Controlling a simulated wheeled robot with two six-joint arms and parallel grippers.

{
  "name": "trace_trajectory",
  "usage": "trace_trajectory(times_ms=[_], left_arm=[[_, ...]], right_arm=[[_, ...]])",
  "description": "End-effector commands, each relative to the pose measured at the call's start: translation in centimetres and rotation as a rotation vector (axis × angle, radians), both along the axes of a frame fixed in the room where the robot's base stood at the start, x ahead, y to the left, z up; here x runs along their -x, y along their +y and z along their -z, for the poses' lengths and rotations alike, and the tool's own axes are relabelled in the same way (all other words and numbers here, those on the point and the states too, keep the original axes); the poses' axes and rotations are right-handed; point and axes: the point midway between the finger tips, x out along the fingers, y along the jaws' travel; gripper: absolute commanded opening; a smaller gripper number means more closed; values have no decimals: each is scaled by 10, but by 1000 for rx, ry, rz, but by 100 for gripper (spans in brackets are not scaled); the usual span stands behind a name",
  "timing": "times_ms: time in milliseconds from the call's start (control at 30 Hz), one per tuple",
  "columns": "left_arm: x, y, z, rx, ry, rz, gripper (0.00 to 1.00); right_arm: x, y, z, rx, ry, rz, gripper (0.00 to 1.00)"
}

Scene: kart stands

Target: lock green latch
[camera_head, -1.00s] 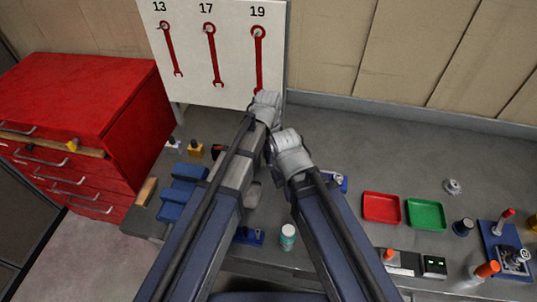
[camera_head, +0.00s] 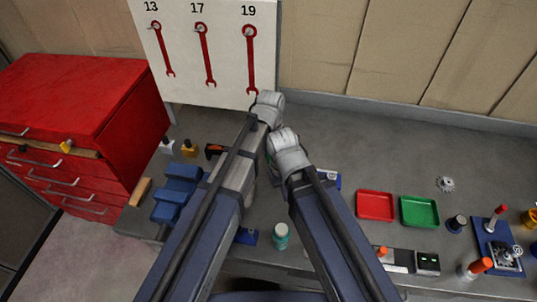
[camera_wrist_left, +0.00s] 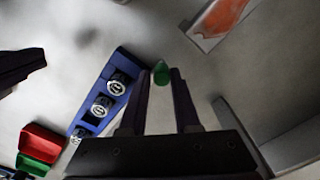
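The green latch shows as a small green rounded end (camera_wrist_left: 160,73) in the left wrist view, at or just beyond my left gripper's fingertips. My left gripper (camera_wrist_left: 163,78) has its two dark fingers apart, with bare grey between them. I cannot tell if either touches the green part. A blue base (camera_wrist_left: 115,82) with several black-and-silver fittings lies just left of the fingers. A dark finger-like part at the left edge is probably my right gripper (camera_wrist_left: 20,65); its opening is unclear. In the head view my arms and wrists hide both grippers and most of the latch area.
On the grey bench are a red tray (camera_head: 376,205), a green tray (camera_head: 420,212), a teal-and-white jar (camera_head: 281,236) and blue blocks (camera_head: 178,192). A tool board (camera_head: 207,50) with red wrenches stands behind; a red cabinet (camera_head: 85,120) is at left. The back right is mostly clear.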

Motion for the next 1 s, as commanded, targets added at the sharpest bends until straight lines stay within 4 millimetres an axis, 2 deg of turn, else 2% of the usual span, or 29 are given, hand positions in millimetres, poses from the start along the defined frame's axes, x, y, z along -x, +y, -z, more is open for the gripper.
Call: trace_trajectory(times_ms=[67,567,767,1000], left_arm=[[0,-1,0,1,-1,1,37],[0,1,-4,-3,-1,0,37],[0,1,-20,-2,-2,0,37],[0,1,-51,-2,-1,0,37]], right_arm=[[0,0,0,0,0,0,0],[0,0,-4,0,0,0,0],[0,0,-20,0,0,0,0],[0,0,-51,0,0,0,0]])
